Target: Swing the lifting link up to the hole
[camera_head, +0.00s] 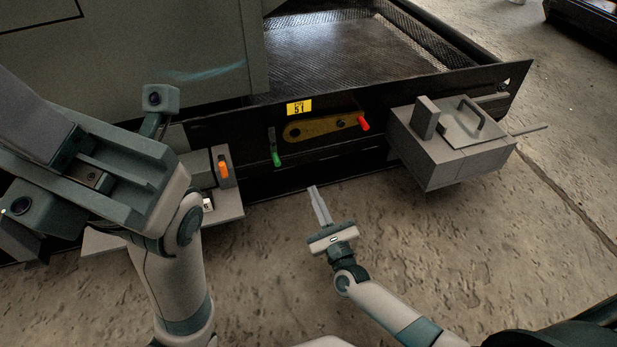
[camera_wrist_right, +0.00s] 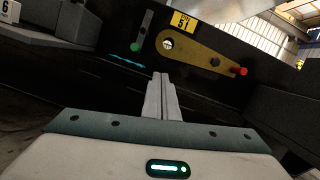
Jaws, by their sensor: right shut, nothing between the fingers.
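The lifting link is a flat yellow-brown plate (camera_head: 318,127) on the dark panel, lying nearly level in the head view. Its wide left end has a round opening; a dark bolt and a red knob (camera_head: 363,124) are at its narrow right end. It also shows in the right wrist view (camera_wrist_right: 192,53), with the red knob (camera_wrist_right: 240,71) at right. My right gripper (camera_head: 314,190) is shut and empty, below the link and apart from it. Its closed fingers (camera_wrist_right: 161,78) point at the panel under the link.
A grey box with a handle (camera_head: 455,140) juts out at right. A grey bracket with an orange handle (camera_head: 223,169) juts out at left. The floor before the panel is clear.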

